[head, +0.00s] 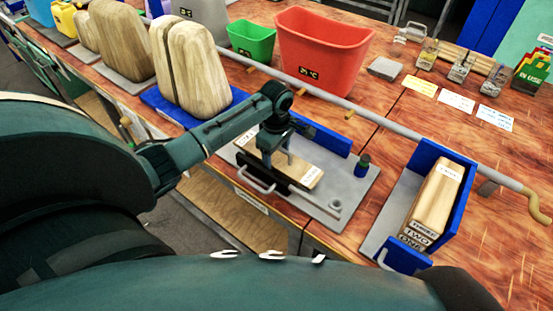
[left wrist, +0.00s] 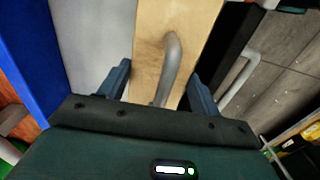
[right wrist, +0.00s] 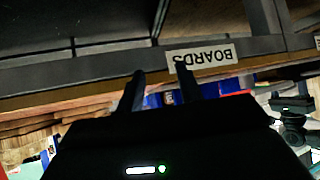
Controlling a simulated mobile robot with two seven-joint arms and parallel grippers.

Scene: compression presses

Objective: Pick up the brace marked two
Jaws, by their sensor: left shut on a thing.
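A block of wooden boards (head: 435,200) marked THREE, TWO and ONE stands in a blue-sided holder (head: 462,215) at right. My right gripper (right wrist: 160,88) is open and empty.
A red bin (head: 322,50) and green bin (head: 252,40) stand behind. Large wooden shapes (head: 200,70) stand at left. A grey rail (head: 390,125) crosses the bench. The right wrist view shows a bench edge labelled BOARDS (right wrist: 202,58) close to my right gripper.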

